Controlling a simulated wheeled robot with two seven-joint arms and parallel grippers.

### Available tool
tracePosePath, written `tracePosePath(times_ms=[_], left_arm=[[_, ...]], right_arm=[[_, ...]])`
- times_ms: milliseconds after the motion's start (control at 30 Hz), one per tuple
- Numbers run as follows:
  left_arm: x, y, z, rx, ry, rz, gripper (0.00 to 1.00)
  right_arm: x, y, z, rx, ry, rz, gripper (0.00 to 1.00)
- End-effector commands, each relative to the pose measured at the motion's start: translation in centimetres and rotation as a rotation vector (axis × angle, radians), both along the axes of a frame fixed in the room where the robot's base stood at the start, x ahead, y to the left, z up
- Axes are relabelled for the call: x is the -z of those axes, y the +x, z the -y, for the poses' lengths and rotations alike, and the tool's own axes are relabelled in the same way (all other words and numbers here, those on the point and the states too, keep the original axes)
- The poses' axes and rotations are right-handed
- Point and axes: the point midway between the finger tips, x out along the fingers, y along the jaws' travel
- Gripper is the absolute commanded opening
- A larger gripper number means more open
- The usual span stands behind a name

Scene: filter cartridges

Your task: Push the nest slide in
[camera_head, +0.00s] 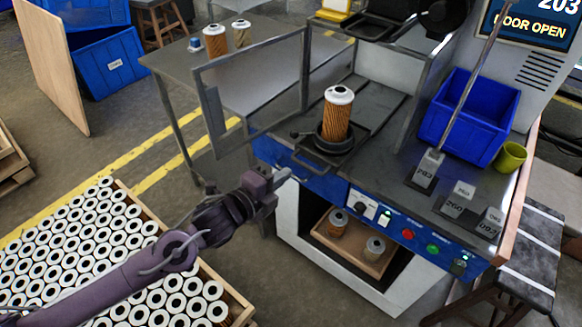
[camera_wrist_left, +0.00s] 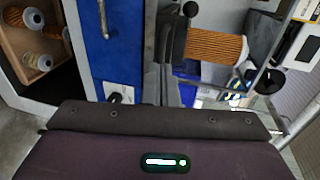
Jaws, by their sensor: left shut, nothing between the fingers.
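The nest slide (camera_head: 311,157) is a dark plate with a round nest, and its front handle juts out over the blue front panel of the machine. A filter cartridge (camera_head: 337,115) with orange pleats and a white top stands upright in the nest. It also shows in the left wrist view (camera_wrist_left: 215,46), lying sideways in that picture. My left gripper (camera_head: 281,179) is shut and empty, in front of the blue panel, below and left of the slide's handle in the picture. I cannot tell whether it touches anything. My right gripper is out of view.
The clear guard door (camera_head: 250,85) stands open left of the slide. A blue bin (camera_head: 468,112) and number blocks (camera_head: 427,170) sit on the worktop at right. A crate of white-topped cartridges (camera_head: 75,240) is at lower left.

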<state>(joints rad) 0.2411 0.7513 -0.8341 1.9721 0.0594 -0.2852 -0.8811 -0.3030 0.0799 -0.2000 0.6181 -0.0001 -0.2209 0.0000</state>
Motion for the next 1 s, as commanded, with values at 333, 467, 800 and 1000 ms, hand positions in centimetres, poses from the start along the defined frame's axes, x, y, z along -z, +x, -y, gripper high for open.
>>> tracePosePath(times_ms=[333,467,800,1000], left_arm=[[0.7,2.8,2.1,0.0,-0.001,0.0,0.0],[0.8,3.0,2.2,0.0,-0.001,-0.001,0.0],[1.0,3.9,2.8,-0.001,-0.003,0.001,0.0],[1.2,8.3,6.0,-0.002,-0.006,0.005,0.0]], right_arm=[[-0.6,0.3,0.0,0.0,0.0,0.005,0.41],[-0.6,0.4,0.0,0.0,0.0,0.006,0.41],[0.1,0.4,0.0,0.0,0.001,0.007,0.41],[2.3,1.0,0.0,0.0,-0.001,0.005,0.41]])
